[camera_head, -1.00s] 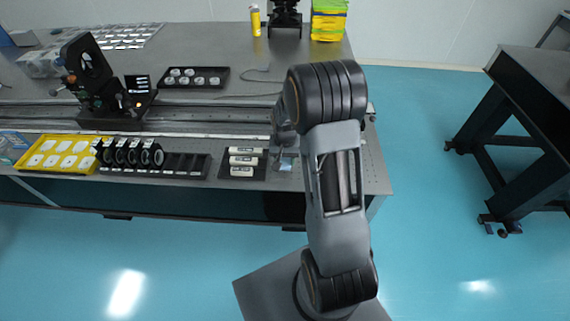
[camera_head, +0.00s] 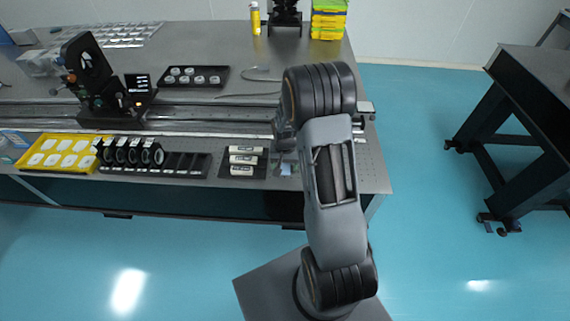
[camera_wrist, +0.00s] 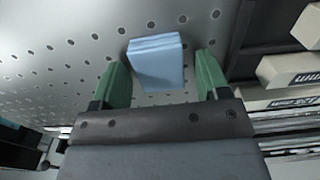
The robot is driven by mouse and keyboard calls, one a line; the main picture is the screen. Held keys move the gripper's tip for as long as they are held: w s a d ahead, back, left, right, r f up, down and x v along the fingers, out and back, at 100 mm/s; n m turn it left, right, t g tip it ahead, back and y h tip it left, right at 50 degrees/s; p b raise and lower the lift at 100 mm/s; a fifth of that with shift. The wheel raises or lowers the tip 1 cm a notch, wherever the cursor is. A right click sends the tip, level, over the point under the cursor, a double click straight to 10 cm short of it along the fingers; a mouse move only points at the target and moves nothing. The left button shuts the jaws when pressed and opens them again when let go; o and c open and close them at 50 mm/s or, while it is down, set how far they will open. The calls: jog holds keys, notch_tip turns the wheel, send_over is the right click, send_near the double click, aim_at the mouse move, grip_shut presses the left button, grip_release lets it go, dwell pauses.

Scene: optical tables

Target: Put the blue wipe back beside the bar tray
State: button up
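The blue wipe (camera_wrist: 156,62) is a small, folded light-blue pad. In the wrist view it lies on the perforated tabletop between my green fingertips. My gripper (camera_wrist: 162,62) is open, with a clear gap between the wipe and the right finger and a smaller one at the left. In the head view a bit of the wipe (camera_head: 286,169) shows just right of the black bar tray (camera_head: 263,172), near the table's front edge. The tray holds white bars (camera_head: 242,160), also at the right of the wrist view (camera_wrist: 287,70). My arm hides most of my gripper in the head view.
Left of the bar tray are a black rack with round mounts (camera_head: 130,152) and a yellow tray (camera_head: 22,161). A rail (camera_head: 215,113) and a black tray of small parts (camera_head: 222,85) lie behind. Another dark table (camera_head: 545,75) stands at the right, across open floor.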

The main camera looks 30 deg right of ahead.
aim_at(285, 165)
jog(key=shift+r, duration=0.1)
notch_tip(285, 165, up, 12)
jog(key=s+a+r+n+t, duration=0.2)
jog(key=s+a+r, duration=0.3)
jog(key=s, duration=0.3)
jog(key=s+a+r+n+t, duration=0.1)
jog(key=s+a+r+n, duration=0.3)
jog(key=s, duration=0.4)
jog(key=shift+s+a+r+t+b, duration=0.2)
jog(key=shift+a+r+t+b, duration=0.15)
jog(key=shift+r, duration=0.45)
